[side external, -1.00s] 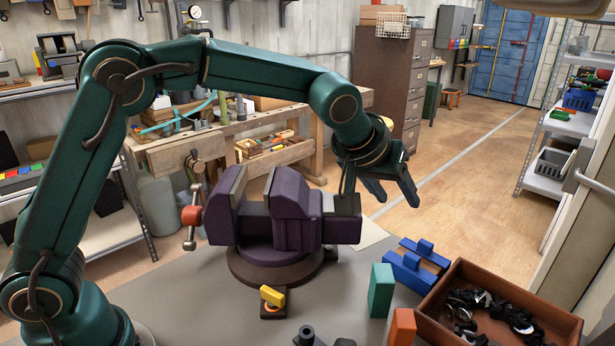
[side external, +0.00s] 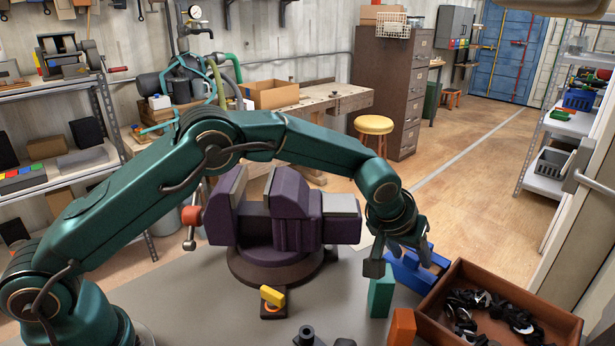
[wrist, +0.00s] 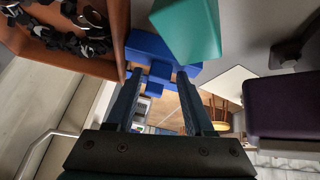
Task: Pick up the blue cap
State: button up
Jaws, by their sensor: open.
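A blue blocky piece (side external: 408,276), which I take to be the blue cap, lies on the bench behind the green block, partly hidden by my gripper. In the wrist view the blue piece (wrist: 150,48) is a wide bar with a smaller raised block in its middle. My gripper (side external: 398,258) points down at it. In the wrist view my gripper (wrist: 160,74) is open and empty, its fingertips on either side of the small raised block. I cannot tell whether they touch it.
A green block (side external: 381,292) stands close beside the blue piece. An orange block (side external: 402,327) and a brown tray (side external: 540,308) of dark parts are near. A purple vise (side external: 290,225) stands left, with a small yellow piece (side external: 272,296) in front. Grey bench lies between.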

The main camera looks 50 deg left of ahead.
grip_shut()
